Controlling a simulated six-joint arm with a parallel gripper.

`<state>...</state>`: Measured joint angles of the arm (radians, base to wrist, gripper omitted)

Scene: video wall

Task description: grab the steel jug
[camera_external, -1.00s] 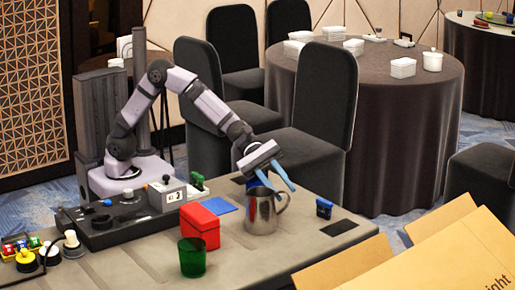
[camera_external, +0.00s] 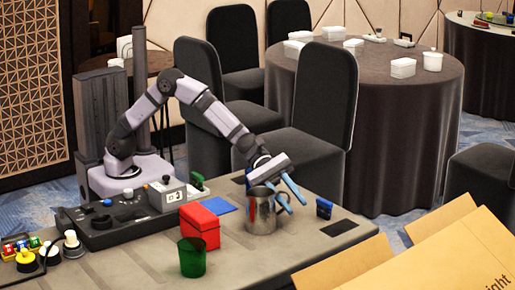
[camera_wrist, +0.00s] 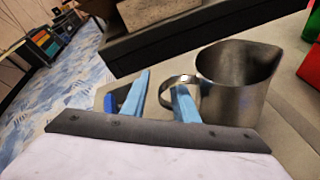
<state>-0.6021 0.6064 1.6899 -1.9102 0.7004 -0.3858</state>
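The steel jug (camera_external: 261,213) stands upright on the table, its handle facing right in the external view. In the wrist view the jug (camera_wrist: 232,92) is right of centre, with its handle (camera_wrist: 164,88) pointing left. My gripper (camera_external: 294,207) is low at the handle side of the jug, fingers angled down. Its blue fingers are apart in the wrist view (camera_wrist: 160,98). The handle's outer edge shows between them, and the right finger overlaps the handle loop. Whether either finger touches the handle cannot be told. The fingers partly hide the handle in the external view.
A red box (camera_external: 200,226) and a green cup (camera_external: 192,257) stand left of the jug. A small blue item (camera_external: 324,208) is right of the gripper. An open cardboard box (camera_external: 440,250) is at the front right. A blue pad (camera_external: 220,205) lies behind the red box.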

